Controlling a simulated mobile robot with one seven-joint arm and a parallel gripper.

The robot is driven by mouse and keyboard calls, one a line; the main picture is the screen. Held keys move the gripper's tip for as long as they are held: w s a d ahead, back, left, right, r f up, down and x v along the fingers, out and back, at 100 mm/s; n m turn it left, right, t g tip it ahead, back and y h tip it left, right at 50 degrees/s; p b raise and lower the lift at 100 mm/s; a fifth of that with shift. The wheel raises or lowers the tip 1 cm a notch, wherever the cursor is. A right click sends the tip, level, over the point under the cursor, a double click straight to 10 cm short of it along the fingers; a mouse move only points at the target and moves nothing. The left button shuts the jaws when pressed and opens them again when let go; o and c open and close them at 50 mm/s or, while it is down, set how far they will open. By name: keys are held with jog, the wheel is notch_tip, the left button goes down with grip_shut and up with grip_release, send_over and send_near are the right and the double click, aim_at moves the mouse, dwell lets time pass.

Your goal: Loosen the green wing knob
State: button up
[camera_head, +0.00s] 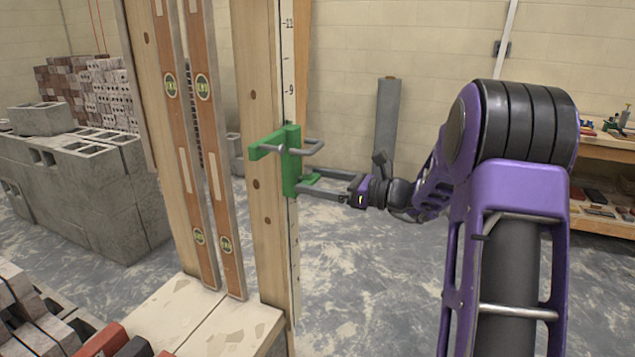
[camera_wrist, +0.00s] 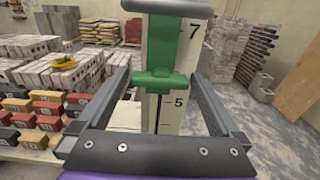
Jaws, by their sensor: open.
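The green wing knob (camera_wrist: 157,83) sits on the front of a green clamp in the wrist view, its wings spread roughly level. In the head view a small part of the knob (camera_head: 311,178) shows low on the green clamp (camera_head: 290,150), which grips an upright wooden post (camera_head: 262,100) with a number scale. My gripper (camera_head: 302,187) is open and reaches in from the right. In the wrist view its two long fingers (camera_wrist: 160,78) lie to the left and right of the knob, with visible gaps. I cannot tell whether the tips touch the post.
A grey bar (camera_head: 296,147) sticks out from the clamp just above my gripper. Two spirit levels (camera_head: 205,130) stand left of the post. Grey blocks (camera_head: 80,190) are stacked at left. A workbench (camera_head: 605,150) stands at right. The floor behind my arm is open.

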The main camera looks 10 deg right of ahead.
jog(key=c, duration=1.1)
jog(key=shift+n, duration=0.3)
jog(key=n, duration=0.3)
jog(key=shift+n, duration=0.3)
jog(key=n, duration=0.4)
jog(key=shift+n, duration=0.3)
jog(key=n, duration=0.4)
jog(key=shift+s+f, duration=0.1)
jog(key=shift+n, duration=2.5)
